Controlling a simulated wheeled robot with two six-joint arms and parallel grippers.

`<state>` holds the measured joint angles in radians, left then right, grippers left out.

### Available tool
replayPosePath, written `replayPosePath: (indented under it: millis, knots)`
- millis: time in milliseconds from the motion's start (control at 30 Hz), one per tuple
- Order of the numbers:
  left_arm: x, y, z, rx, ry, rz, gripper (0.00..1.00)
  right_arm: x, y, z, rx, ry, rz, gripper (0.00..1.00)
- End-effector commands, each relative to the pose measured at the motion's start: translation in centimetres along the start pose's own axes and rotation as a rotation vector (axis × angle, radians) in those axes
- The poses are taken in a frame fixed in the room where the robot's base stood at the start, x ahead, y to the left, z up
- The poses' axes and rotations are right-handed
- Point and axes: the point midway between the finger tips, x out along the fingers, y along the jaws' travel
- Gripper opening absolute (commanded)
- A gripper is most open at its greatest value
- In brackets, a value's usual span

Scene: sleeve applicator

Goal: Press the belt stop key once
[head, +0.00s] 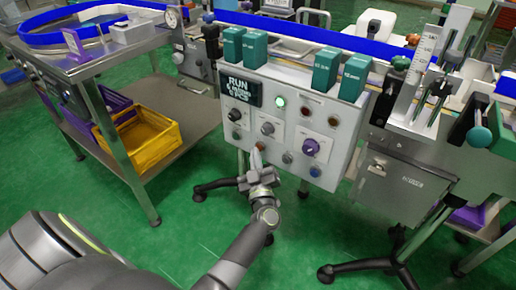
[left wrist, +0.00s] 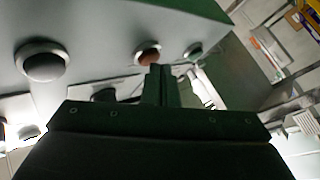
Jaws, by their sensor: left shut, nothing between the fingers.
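The control panel (head: 290,125) stands in the middle of the head view, with a dark display (head: 240,91) reading RUN, a lit green lamp (head: 280,102), knobs and a lower row of round keys. Their labels are too small to read, so I cannot tell which is the belt stop key. My left gripper (head: 257,150) is shut and empty, its tips at the orange-brown key in that row. In the left wrist view the shut fingers (left wrist: 157,85) point at this orange-brown key (left wrist: 148,54); contact cannot be told. A green key (left wrist: 194,50) and a larger grey key (left wrist: 42,62) flank it. My right gripper is out of view.
Green boxes (head: 326,70) stand on top of the panel. A steel cart (head: 185,135) with a yellow crate (head: 150,140) is on the left. A machine with a scale (head: 425,45) is on the right. Black stand feet (head: 350,268) rest on the green floor (head: 185,230).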

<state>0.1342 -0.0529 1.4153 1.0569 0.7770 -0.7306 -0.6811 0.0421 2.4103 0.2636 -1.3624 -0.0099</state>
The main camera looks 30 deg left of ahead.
Motion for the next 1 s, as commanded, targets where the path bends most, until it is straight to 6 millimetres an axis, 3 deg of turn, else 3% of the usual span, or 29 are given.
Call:
replayPosePath:
  millis: [633, 1000]
  knots:
    - [0.2, 0.2, 0.1, 0.000, 0.000, 0.000, 0.00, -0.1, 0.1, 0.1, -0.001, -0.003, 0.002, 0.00]
    - [-0.8, -0.6, -0.7, 0.000, 0.000, 0.000, 0.00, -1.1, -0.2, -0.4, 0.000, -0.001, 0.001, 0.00]
